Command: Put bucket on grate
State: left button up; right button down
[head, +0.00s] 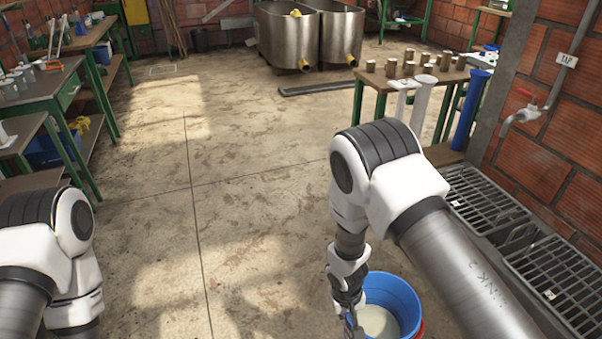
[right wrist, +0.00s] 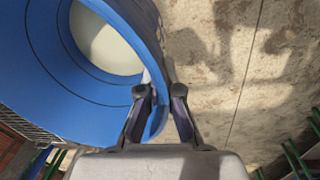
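A blue bucket (head: 401,300) with pale contents (head: 378,322) is at the bottom centre-right of the head view, partly hidden by my right arm. In the right wrist view its blue wall (right wrist: 45,80) fills the left side. My right gripper (right wrist: 159,92) has one finger inside the rim and one outside, closed in on the wall. Dark metal grates, a far one (head: 487,208) and a near one (head: 562,285), lie over a sink along the right wall. The bucket is left of them; my right forearm hides part of the sink edge. My left gripper is out of view.
A tap (head: 525,113) with a red handle sticks out of the brick wall above the grates. A blue cylinder (head: 470,110) and white cylinders stand beyond them. A red edge (head: 420,331) shows beside the bucket. The floor left of the bucket is clear.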

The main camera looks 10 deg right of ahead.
aim_at(477, 197)
jog(key=i+j+z, duration=0.1)
jog(key=i, duration=0.4)
jog(key=i+j+z, duration=0.1)
jog(key=i, duration=0.45)
jog(key=i+j+z, duration=0.1)
jog(key=i, duration=0.4)
jog(key=i+j+z, duration=0.1)
jog(key=i+j, duration=0.2)
jog(key=i, duration=0.2)
jog(key=i+l+z, duration=0.45)
jog(key=i+z, duration=0.9)
jog(key=i+j+z, duration=0.2)
jog(key=i+z, duration=0.25)
jog(key=i, duration=0.3)
